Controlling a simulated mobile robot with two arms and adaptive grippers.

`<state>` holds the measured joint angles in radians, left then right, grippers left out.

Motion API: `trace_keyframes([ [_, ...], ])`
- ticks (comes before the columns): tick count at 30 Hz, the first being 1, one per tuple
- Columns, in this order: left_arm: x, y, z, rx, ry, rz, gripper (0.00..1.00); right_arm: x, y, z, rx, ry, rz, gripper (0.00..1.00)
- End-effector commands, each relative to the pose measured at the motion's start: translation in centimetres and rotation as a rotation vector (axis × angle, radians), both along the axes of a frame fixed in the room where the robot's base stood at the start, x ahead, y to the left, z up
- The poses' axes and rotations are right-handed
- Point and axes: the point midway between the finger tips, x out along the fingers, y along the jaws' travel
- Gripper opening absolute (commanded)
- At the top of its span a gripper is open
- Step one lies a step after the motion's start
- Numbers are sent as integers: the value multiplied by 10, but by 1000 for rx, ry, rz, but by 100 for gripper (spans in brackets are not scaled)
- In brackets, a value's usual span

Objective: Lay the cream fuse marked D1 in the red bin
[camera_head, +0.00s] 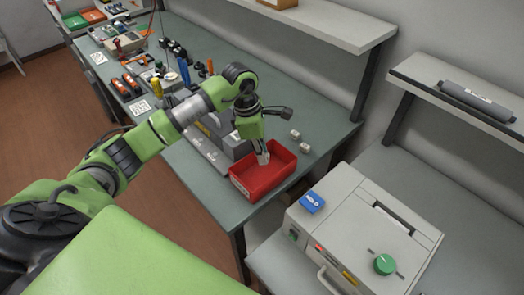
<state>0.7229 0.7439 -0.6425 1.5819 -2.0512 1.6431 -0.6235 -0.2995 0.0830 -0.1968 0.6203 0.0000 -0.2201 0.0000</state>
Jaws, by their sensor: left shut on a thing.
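The red bin (272,188) stands near the right end of the grey-green bench. My left gripper (262,152) points down over the bin and is shut on a small pale piece (264,159). The piece looks like a cream fuse, but its marking is too small to read. I cannot tell whether its lower end touches the bin floor. Two small cream blocks (295,134) (305,149) lie on the bench behind and right of the bin; their marks are unreadable. My right gripper is not in view.
A grey machine (225,138) stands close left of the bin. A light printer-like box with a green knob (384,264) and a blue block (312,202) stands at right front. Tools (184,70) crowd the bench's far left. A shelf (330,22) overhangs the back.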

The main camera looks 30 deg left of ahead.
Motion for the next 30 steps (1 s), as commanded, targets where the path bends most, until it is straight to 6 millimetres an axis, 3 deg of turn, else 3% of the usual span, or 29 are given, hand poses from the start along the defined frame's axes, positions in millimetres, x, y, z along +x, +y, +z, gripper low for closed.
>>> trace_keyframes([
  [3,0,0,0,0,0,0,0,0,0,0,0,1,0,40],
  [4,0,0,1,0,0,0,19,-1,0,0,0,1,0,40],
  [6,0,0,1,0,0,0,34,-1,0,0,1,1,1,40],
  [19,0,2,8,1,-3,1,34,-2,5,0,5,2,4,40],
  [30,-5,15,79,0,-5,0,34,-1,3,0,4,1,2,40],
])
